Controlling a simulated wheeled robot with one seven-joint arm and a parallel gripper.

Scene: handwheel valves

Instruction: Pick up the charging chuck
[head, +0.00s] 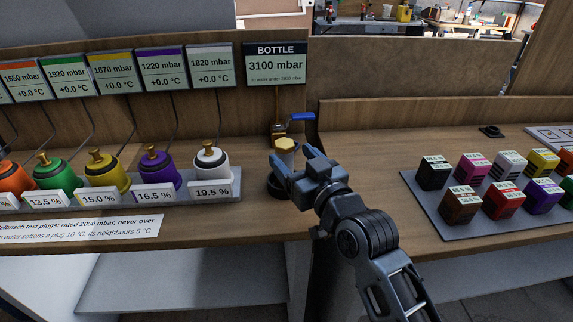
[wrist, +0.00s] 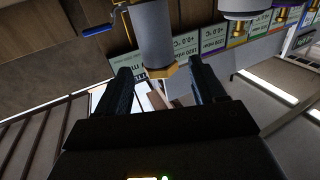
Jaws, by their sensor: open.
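What looks like the charging chuck (head: 285,144), a pale cylinder with a brass hexagonal top, stands at the shelf's right end under the BOTTLE display. My gripper (head: 289,160) is open right in front of it and hides its lower part. In the wrist view the chuck (wrist: 152,38) appears as a grey cylinder, its brass hexagonal end at the gap between the open fingertips of my gripper (wrist: 160,72). No contact is visible, and I cannot tell the exact depth.
A valve with a blue lever (head: 301,117) is just behind the chuck. Coloured plugs, the nearest a white one (head: 211,160), line the shelf to the left. A tray (head: 443,225) of coloured blocks lies at the right.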

